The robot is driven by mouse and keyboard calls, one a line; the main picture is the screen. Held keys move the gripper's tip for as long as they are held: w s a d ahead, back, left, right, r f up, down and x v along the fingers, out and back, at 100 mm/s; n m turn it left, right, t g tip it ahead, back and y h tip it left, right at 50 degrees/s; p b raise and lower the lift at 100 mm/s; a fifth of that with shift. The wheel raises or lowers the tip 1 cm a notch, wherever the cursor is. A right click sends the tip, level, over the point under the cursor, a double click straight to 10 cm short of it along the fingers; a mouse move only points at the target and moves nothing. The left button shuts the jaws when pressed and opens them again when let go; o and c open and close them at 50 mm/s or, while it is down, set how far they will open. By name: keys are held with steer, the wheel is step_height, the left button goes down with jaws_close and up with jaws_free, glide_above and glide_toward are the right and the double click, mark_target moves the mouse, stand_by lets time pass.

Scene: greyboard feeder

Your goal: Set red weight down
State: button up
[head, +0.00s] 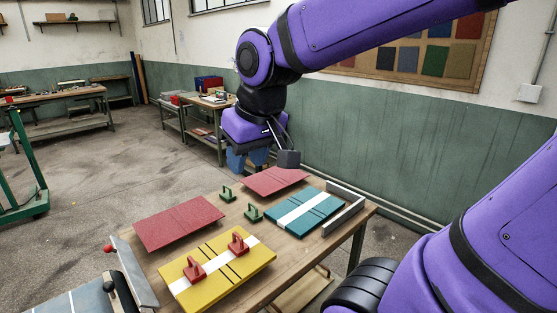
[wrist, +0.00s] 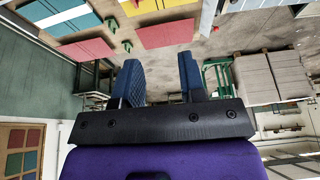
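Two red weights with handles, a nearer one (head: 194,270) and a farther one (head: 238,244), stand on the white strip of the yellow board (head: 182,294) at the front of the table. My gripper (head: 247,165) is in the air above the far side of the table, beyond both red weights and apart from them. In the wrist view its two blue fingers (wrist: 160,75) stand apart with a clear gap, and nothing is between them. I cannot make out the red weights in the wrist view.
Two green handled weights (head: 227,194) (head: 253,213) stand mid-table. Red boards lie at left (head: 178,221) and back (head: 274,180). A teal board (head: 302,226) with a white strip lies at right beside a grey rail (head: 343,211). A red-knobbed grey device (head: 135,272) is at front left.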

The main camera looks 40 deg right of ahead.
steer(key=s+r+t, duration=0.1)
steer(key=s, duration=0.6)
steer(key=shift+s+d+r, duration=0.2)
steer(key=shift+d+r, duration=0.05)
steer(key=shift+d, duration=0.15)
stand_by(0.7)
